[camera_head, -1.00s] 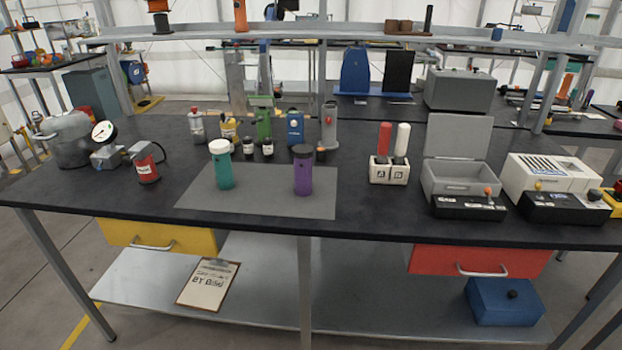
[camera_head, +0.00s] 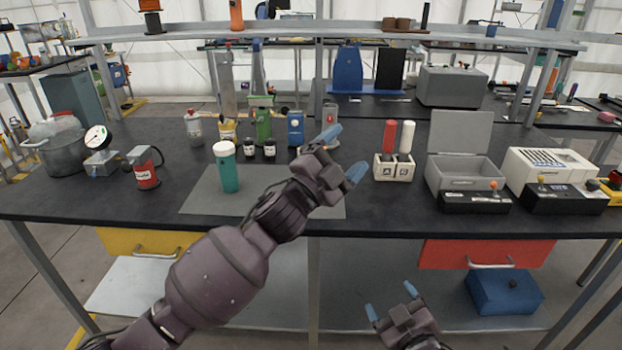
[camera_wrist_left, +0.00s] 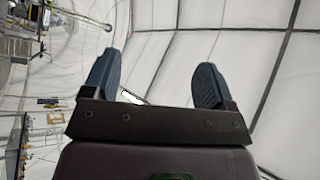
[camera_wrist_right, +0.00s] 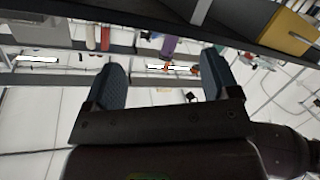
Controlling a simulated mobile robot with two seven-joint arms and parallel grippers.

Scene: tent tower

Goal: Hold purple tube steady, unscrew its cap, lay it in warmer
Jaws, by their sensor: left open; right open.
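The purple tube, upright on the grey mat (camera_head: 205,196) a second ago, is hidden behind my left arm in the head view. A purple shape that looks like it shows in the right wrist view (camera_wrist_right: 169,46). My left gripper (camera_head: 343,154) is open and empty above the mat's right side; the left wrist view shows only background between its fingers (camera_wrist_left: 156,75). My right gripper (camera_head: 391,300) is open and empty, low in front of the table. A grey box with a raised lid (camera_head: 459,171), apparently the warmer, stands on the right with a black control panel.
A teal tube with a white cap (camera_head: 228,170) stands on the mat's left. A white rack (camera_head: 393,168) holds a red and a white tube. A white slotted machine (camera_head: 553,172) is far right. Several bottles stand behind the mat. The table's front edge lies between my grippers.

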